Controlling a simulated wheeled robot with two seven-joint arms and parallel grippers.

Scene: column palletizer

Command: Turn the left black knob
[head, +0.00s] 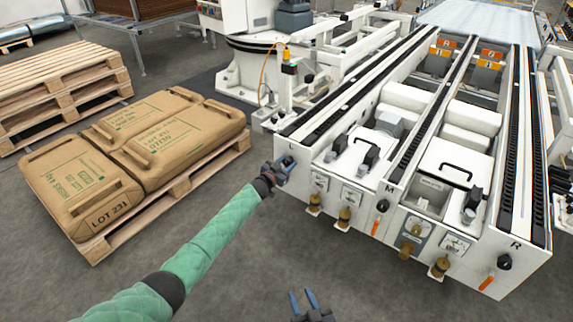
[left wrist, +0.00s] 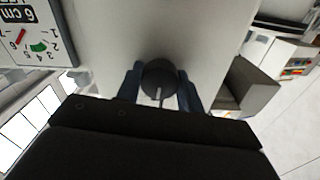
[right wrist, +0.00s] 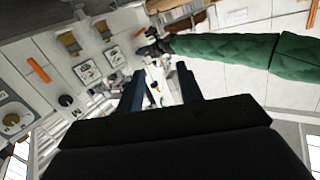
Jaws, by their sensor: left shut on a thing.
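The left black knob (left wrist: 158,78) is round, with a pale line on its face, in the left wrist view. It sits on the white front panel of the machine, near the mark L in the head view. My left gripper (head: 284,169) is at this panel, its fingers shut on the two sides of the knob. In the head view the gripper mostly hides the knob. My right gripper (head: 305,302) is low in the head view, open and empty, away from the machine. Its two parted fingers also show in the right wrist view (right wrist: 160,88).
A middle black knob (head: 382,206) by the mark M and a right black knob (head: 504,262) by the mark R are on the same front. Gauges and brass valves (head: 345,215) stick out between them. A pallet of brown sacks (head: 135,165) stands left; floor in front is clear.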

